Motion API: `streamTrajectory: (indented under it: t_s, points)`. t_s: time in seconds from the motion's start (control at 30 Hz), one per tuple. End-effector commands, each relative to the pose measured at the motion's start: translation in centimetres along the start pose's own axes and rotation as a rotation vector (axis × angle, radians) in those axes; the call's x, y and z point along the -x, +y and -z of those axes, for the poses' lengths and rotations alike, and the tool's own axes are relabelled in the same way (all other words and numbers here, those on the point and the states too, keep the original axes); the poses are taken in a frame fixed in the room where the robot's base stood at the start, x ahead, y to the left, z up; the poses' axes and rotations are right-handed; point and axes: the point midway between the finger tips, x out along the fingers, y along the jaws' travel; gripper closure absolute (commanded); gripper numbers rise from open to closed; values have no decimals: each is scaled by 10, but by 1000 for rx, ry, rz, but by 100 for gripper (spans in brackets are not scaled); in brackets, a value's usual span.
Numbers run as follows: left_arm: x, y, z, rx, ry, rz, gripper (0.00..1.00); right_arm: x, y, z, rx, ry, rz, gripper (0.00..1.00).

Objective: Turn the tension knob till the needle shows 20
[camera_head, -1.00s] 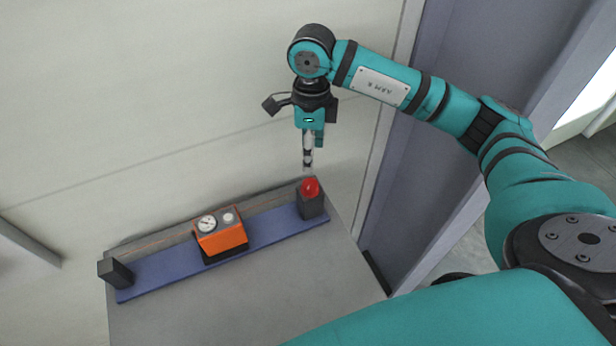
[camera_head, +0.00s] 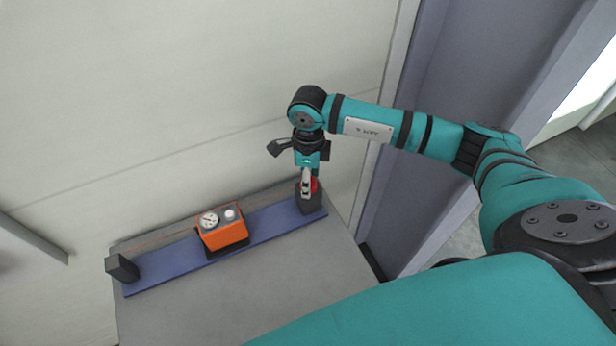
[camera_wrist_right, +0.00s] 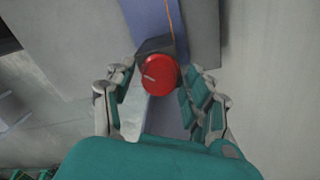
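The red tension knob (camera_wrist_right: 159,75) with a pale pointer line sits on a dark block (camera_head: 311,203) at the right end of a blue rail. In the head view my right gripper (camera_head: 306,192) is directly over the knob and hides most of it. In the right wrist view the gripper's fingers (camera_wrist_right: 160,102) are spread on either side of the knob, and I see no clear contact. The orange gauge box (camera_head: 224,236) stands mid-rail with a round white dial (camera_head: 209,220); its needle reading is too small to tell. My left gripper is not in view.
The blue rail (camera_head: 172,271) lies on a grey table (camera_head: 250,290). A dark block (camera_head: 121,267) stands at its left end, and a thin orange wire (camera_wrist_right: 170,20) runs along it. A pale wall is close behind; a grey-purple frame is to the right.

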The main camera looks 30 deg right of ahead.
Motion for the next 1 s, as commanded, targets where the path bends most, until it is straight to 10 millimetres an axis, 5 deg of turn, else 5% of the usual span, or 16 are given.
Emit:
streamTrajectory:
  t_s: [0.37,1.0]
  points:
    - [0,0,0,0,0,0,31,1,0,0,-1,0,0,97]
    - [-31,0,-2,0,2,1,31,1,-1,1,-397,-18,1,97]
